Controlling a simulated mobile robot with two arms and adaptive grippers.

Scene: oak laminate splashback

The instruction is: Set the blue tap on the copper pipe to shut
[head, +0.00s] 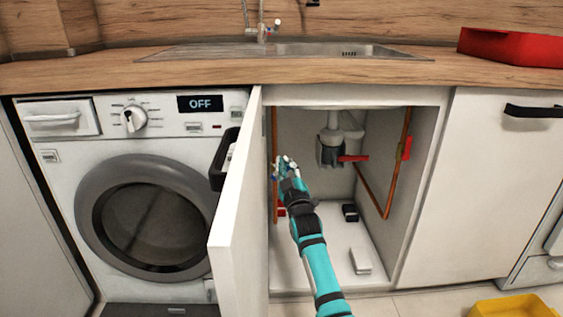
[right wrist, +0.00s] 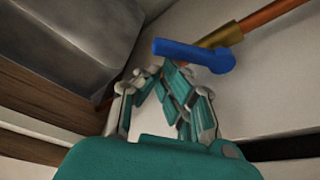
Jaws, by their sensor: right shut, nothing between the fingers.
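The blue tap (right wrist: 195,54) is a lever on a brass fitting (right wrist: 224,34) of the copper pipe (right wrist: 270,16), seen in the right wrist view. Its lever lies at an angle across the pipe's line in that picture; its exact setting is hard to tell. In the head view the copper pipe (head: 274,135) runs down the left inside of the open cabinet, and my gripper mostly hides the tap. My right gripper (head: 283,163) is shut and empty beside the tap. In the right wrist view its fingertips (right wrist: 163,74) are just below the lever; contact is unclear. My left gripper is out of view.
The open white door (head: 238,215) stands left of my right arm. Inside the cabinet are a grey-white drain trap (head: 332,130), a red lever (head: 352,158) and another copper pipe (head: 388,185) with a red tap (head: 406,147). A white box (head: 360,261) lies on the cabinet floor.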

